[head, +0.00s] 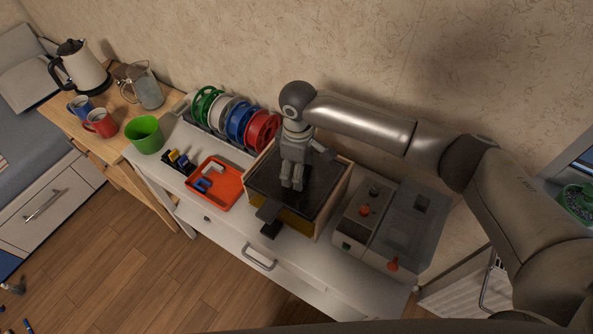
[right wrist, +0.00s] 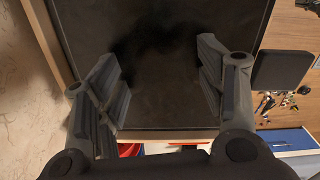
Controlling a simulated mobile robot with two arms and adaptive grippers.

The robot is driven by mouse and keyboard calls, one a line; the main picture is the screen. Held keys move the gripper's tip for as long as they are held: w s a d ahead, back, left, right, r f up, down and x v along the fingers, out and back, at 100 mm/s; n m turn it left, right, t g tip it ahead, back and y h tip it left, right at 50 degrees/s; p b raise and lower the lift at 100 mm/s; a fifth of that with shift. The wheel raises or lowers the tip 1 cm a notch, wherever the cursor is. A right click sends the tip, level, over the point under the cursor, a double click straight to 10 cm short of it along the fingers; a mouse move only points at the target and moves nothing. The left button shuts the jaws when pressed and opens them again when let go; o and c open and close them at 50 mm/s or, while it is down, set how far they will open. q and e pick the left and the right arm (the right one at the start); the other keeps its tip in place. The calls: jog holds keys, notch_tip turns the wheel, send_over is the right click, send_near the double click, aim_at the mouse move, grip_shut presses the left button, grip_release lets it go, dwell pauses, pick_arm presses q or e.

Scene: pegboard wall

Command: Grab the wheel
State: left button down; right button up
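Several wheel-like spools stand upright in a row at the back of the white cabinet: a green wheel (head: 206,103), a white wheel (head: 220,112), a blue wheel (head: 239,122) and a red wheel (head: 262,131). My right gripper (head: 292,186) points down over the dark top of a box (head: 318,197), to the right of the wheels. In the right wrist view its two fingers (right wrist: 160,88) are spread apart with nothing between them but the dark panel. I cannot tell whether they touch it. My left gripper is not in view.
An orange tray (head: 232,197) lies left of the box. A green cup (head: 145,134) stands at the cabinet's left end. A grey machine (head: 410,225) sits right of the box. Mugs and a kettle (head: 80,68) stand on the wooden table farther left.

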jog(key=c, duration=0.5)
jog(key=shift+c, duration=0.2)
jog(key=shift+r, duration=0.15)
